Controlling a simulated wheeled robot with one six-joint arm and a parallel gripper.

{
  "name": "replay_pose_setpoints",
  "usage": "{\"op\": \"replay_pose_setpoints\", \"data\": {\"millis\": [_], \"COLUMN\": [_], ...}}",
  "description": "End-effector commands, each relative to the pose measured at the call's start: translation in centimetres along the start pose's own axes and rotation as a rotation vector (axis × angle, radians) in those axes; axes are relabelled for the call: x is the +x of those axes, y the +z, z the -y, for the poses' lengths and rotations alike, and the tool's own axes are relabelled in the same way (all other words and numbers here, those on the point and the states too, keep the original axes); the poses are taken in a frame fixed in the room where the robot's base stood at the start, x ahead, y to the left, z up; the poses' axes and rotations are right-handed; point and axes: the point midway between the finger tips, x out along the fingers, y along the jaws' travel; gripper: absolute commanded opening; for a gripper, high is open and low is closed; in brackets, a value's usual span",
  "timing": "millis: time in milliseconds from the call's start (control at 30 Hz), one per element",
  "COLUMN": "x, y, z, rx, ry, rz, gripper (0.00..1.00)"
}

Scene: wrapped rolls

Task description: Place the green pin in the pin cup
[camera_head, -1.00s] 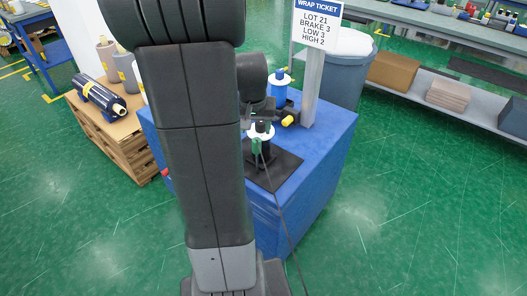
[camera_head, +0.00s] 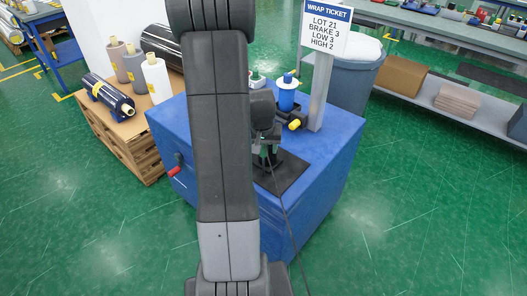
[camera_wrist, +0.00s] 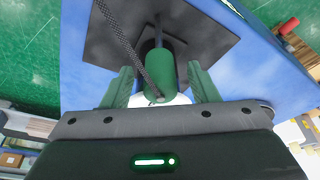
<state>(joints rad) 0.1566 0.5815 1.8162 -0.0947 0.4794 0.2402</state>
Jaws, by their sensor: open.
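In the wrist view a dark green cylinder (camera_wrist: 160,72), which looks like the green pin, stands between the two green fingers of my gripper (camera_wrist: 161,88). The fingers are apart, one on each side of it, with a gap visible at each side. A dark braided cord (camera_wrist: 125,42) runs across to the cylinder's near end. A white round part shows partly behind it. In the head view my gripper (camera_head: 266,148) is low over the black mat (camera_head: 291,172) and hides most of the pin. I cannot pick out the pin cup with certainty.
The mat lies on a blue cabinet (camera_head: 325,165) with a red-handled crank (camera_head: 174,171) at its left. A blue roll (camera_head: 287,97), a yellow-ended part (camera_head: 295,124) and the sign post (camera_head: 320,92) stand close behind my gripper.

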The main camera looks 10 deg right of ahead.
Motion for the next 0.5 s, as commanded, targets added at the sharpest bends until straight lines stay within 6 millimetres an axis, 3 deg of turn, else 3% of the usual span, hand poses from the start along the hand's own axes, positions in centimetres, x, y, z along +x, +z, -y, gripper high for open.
{"op": "replay_pose_setpoints", "data": {"millis": [333, 500], "x": [0.61, 0.59], "y": [-0.01, -0.01], "z": [0.00, 0.01], "rx": [0.001, 0.001], "ry": [0.000, 0.000], "rz": [-0.001, -0.001], "gripper": [0.54, 0.21]}}
